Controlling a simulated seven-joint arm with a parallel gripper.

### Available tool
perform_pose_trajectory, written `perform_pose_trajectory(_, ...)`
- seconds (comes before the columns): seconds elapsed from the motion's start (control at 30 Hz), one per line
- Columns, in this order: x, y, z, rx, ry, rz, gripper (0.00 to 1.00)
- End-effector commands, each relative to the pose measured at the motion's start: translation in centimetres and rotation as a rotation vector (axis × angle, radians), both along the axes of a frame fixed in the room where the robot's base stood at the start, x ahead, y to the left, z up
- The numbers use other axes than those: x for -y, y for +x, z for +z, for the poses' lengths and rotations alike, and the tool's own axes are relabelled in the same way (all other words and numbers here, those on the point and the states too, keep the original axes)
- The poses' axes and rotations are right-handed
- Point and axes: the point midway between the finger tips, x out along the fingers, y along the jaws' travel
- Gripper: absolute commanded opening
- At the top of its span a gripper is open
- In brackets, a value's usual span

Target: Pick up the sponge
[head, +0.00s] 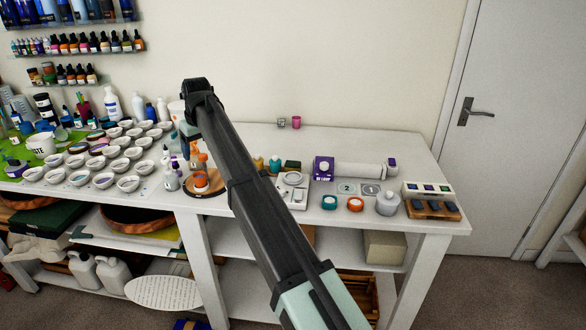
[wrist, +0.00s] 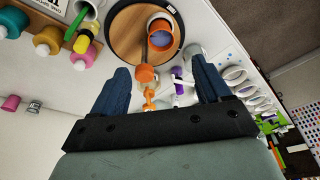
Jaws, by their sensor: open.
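A small block with a dark top and a yellowish lower edge, which looks like the sponge (head: 293,165), lies on the white table in the head view, right of the arm and behind a white scale-like device. I cannot make it out surely in the wrist view. My gripper (wrist: 162,85) is open, its two dark blue fingers wide apart with nothing held. Below and between the fingers are an orange pump top (wrist: 147,75) and a purple-capped bottle (wrist: 178,75). In the head view my gripper is mostly hidden by the arm, left of the sponge.
A round wooden board (head: 212,190) carries an orange cup (head: 201,180). Several white cups (head: 128,184) crowd the table's left. Rings, a grey jar (head: 387,203) and a purple box (head: 323,168) stand right of the sponge. The table's back right is mostly clear.

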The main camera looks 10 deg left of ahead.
Motion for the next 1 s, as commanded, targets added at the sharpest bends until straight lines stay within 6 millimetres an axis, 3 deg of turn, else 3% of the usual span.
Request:
perform_pose_trajectory(0.13, 3.0, 2.2, -0.1, -0.001, -0.001, -0.041, 0.77)
perform_pose_trajectory(0.3, 9.3, 7.1, -0.6, -0.007, -0.005, -0.126, 0.77)
perform_pose_trajectory(0.5, 14.7, 11.6, -0.9, -0.013, -0.009, -0.200, 0.77)
perform_pose_trajectory(0.83, 22.0, 17.5, -1.4, -0.046, -0.030, -0.338, 0.77)
perform_pose_trajectory(1.0, 24.1, 18.9, -1.6, -0.090, -0.026, -0.508, 0.77)
